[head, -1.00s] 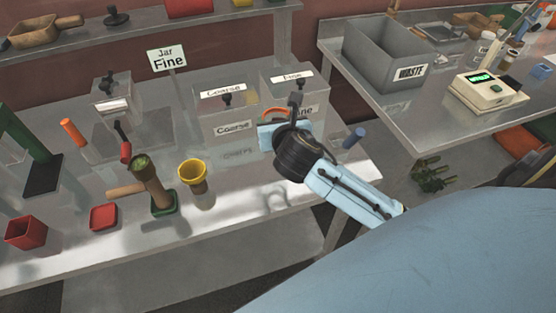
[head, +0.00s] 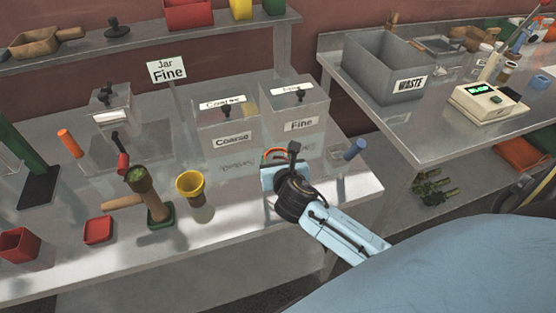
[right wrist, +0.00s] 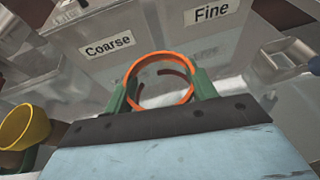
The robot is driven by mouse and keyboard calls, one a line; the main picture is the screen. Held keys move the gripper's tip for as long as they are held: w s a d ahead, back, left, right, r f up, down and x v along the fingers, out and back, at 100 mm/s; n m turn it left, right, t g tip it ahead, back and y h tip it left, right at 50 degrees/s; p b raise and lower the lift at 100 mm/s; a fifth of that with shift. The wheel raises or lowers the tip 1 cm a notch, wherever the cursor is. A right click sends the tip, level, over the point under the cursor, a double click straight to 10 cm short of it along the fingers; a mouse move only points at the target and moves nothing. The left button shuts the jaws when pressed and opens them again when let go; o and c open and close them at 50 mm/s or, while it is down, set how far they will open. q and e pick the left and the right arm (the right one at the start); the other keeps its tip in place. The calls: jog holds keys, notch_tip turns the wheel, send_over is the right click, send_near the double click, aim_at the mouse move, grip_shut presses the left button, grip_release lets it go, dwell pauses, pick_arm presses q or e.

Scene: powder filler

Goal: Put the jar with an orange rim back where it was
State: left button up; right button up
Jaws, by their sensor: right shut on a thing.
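The jar with an orange rim (head: 272,153) is at the front right of the left table, in front of the bin labelled Fine (head: 301,124). Only part of its rim shows in the head view, behind my right gripper (head: 273,166). In the right wrist view the clear jar's orange rim (right wrist: 160,55) lies between the two green fingers of my right gripper (right wrist: 162,92), which is shut on it. Whether the jar's base touches the table is hidden. My left gripper is not in view.
The Coarse bin (head: 232,139) stands left of the Fine bin. A yellow cup (head: 190,187) stands left of the jar, and a blue-handled tool (head: 355,150) to its right. A "Jar Fine" sign (head: 167,71) stands farther back. The WASTE bin (head: 372,66) is on the right table.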

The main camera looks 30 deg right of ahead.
jog(key=shift+f, duration=0.1)
jog(key=o, duration=1.3)
jog(key=shift+s+r, duration=0.1)
jog(key=shift+r, duration=0.1)
jog(key=v, duration=1.1)
jog(key=shift+s+a+r+p, duration=0.15)
jog(key=shift+s+p, duration=0.15)
jog(key=shift+p, duration=0.1)
